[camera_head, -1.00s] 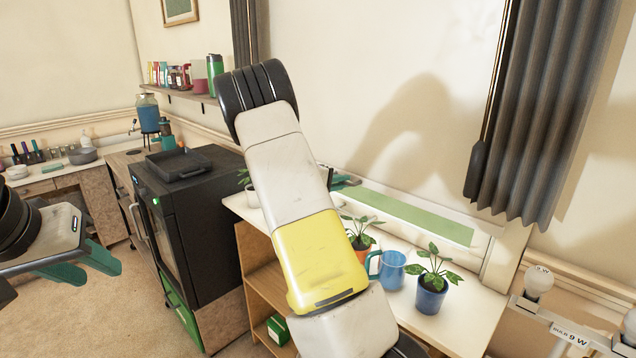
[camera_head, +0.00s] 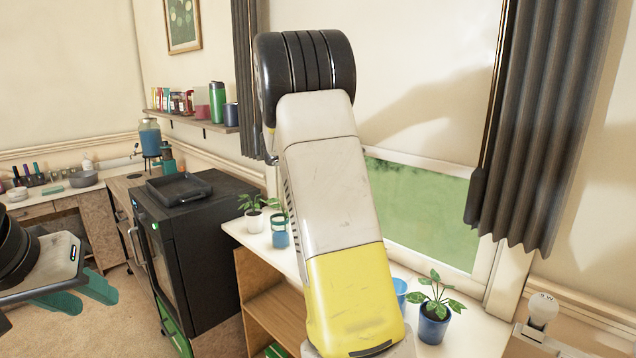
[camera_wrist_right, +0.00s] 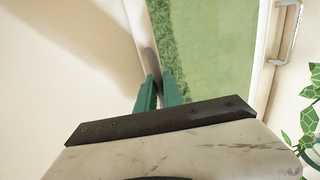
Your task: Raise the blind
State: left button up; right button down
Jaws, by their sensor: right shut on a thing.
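The cream blind (camera_head: 430,85) hangs in front of the window, and its bottom edge is partway up, with green scenery (camera_head: 425,215) showing through the glass below. In the right wrist view, my right gripper (camera_wrist_right: 158,80) is shut on the bottom rail of the blind (camera_wrist_right: 140,32), with its teal fingers pinching the rail. In the head view my raised right arm hides that gripper and part of the blind. My left gripper (camera_head: 92,302) is open and empty at the lower left, above the floor and far from the blind.
A white shelf top below the window carries a blue potted plant (camera_head: 433,318), a partly hidden blue mug (camera_head: 399,290) and other plants. A dark curtain (camera_head: 540,120) hangs right of the window. A black oven (camera_head: 195,250) stands to the left. A window handle (camera_wrist_right: 289,32) shows in the wrist view.

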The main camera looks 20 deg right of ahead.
notch_tip(320, 180, up, 28)
jog(key=shift+r, duration=0.15)
jog(key=c, duration=1.5)
grip_release()
jog(key=v, duration=0.7)
jog(key=shift+a, duration=0.4)
jog(key=shift+s, duration=0.15)
